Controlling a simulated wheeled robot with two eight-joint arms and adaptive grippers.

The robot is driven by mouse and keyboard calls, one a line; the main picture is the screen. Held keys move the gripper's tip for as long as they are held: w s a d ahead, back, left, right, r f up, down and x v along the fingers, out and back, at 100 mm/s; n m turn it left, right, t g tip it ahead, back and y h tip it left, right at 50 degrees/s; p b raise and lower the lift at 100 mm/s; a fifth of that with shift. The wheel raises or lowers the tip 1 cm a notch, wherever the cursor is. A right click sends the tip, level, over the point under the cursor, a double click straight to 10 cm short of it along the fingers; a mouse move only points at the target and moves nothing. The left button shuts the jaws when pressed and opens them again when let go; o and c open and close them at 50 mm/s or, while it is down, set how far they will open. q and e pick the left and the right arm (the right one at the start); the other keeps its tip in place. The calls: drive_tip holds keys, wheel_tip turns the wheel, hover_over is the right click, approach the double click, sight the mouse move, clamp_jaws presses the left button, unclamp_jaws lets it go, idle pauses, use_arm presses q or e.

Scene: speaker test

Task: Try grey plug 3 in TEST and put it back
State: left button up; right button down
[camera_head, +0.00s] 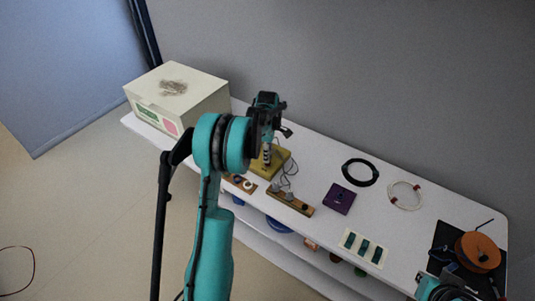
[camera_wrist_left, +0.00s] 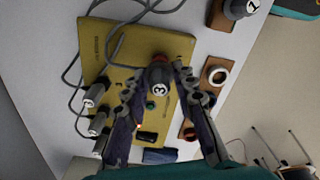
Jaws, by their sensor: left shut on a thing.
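A grey plug with a 3 on its end (camera_wrist_left: 159,80) is between the fingers of my left gripper (camera_wrist_left: 156,100), which is shut on it. The plug is over the yellow board (camera_wrist_left: 110,50); whether it is seated in a socket or just above one I cannot tell. In the head view my left gripper (camera_head: 267,140) is over the yellow board (camera_head: 276,160), which it partly hides. Several grey plugs on cables (camera_wrist_left: 90,95) stand along the board's left side in the wrist view. The TEST label is not readable. My right gripper (camera_head: 445,289) is cut off at the bottom right.
A grey plug marked 1 (camera_wrist_left: 240,8) stands on a brown block. A brown strip (camera_head: 298,205) holds plugs in front of the board. A cream box (camera_head: 175,95) stands left.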

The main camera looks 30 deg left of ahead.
use_arm(q)
drive_tip(key=shift+f+b, duration=0.65)
drive_tip(key=shift+f, duration=0.25)
idle(0.6)
drive_tip(key=o, duration=1)
drive_tip(key=shift+r, duration=0.15)
drive_tip(key=shift+r+p, duration=2.4)
drive_tip(key=shift+r, duration=1.3)
